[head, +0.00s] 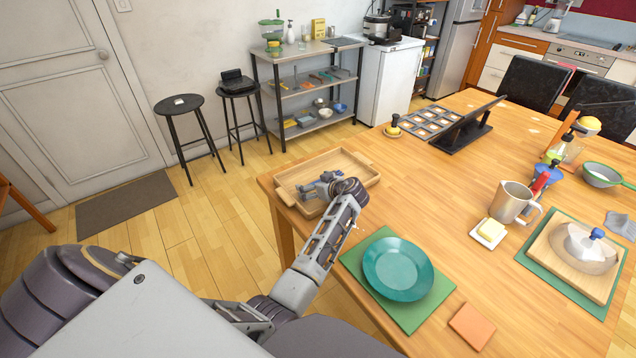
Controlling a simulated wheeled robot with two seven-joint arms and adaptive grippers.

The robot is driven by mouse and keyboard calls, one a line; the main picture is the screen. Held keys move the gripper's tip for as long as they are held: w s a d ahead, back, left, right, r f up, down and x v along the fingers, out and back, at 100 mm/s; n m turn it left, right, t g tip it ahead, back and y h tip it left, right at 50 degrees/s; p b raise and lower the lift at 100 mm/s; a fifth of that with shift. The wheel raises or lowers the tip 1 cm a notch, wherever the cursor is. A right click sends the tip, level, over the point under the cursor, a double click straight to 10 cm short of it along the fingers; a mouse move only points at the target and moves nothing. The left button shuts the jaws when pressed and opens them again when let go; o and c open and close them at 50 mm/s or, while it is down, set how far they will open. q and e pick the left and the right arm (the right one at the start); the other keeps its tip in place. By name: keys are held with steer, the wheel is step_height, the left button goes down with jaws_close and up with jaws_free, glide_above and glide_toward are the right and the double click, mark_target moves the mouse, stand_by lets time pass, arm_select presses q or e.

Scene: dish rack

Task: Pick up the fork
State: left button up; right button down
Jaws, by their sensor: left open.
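My left gripper (308,190) is open above the left part of a light wooden tray (355,158) at the table's near-left corner. Its fingers point left, and nothing shows between them. I cannot make out a fork clearly; my left wrist and forearm cover part of the tray and the table beside it. A teal plate (398,268) lies on a green placemat (428,312) to the right of my forearm. My right gripper is not in view.
A domed lid on a board (583,248) is farther right. A dark tablet stand (467,128) is at the back. The table's middle is clear.

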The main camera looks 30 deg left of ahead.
arm_select(q)
steer(key=shift+f, duration=0.25)
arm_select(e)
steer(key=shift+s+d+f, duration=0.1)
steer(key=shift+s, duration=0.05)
arm_select(q)
steer(key=shift+s+d, duration=0.1)
steer(key=shift+s, duration=0.1)
steer(key=c, duration=0.6)
steer(key=shift+c, duration=0.2)
steer(key=shift+w+r, duration=0.15)
steer(key=shift+r, duration=0.35)
steer(key=shift+c, duration=0.2)
step_height(320, 180, up, 9)
steer(key=shift+r+p, duration=0.15)
steer(key=shift+p, duration=0.15)
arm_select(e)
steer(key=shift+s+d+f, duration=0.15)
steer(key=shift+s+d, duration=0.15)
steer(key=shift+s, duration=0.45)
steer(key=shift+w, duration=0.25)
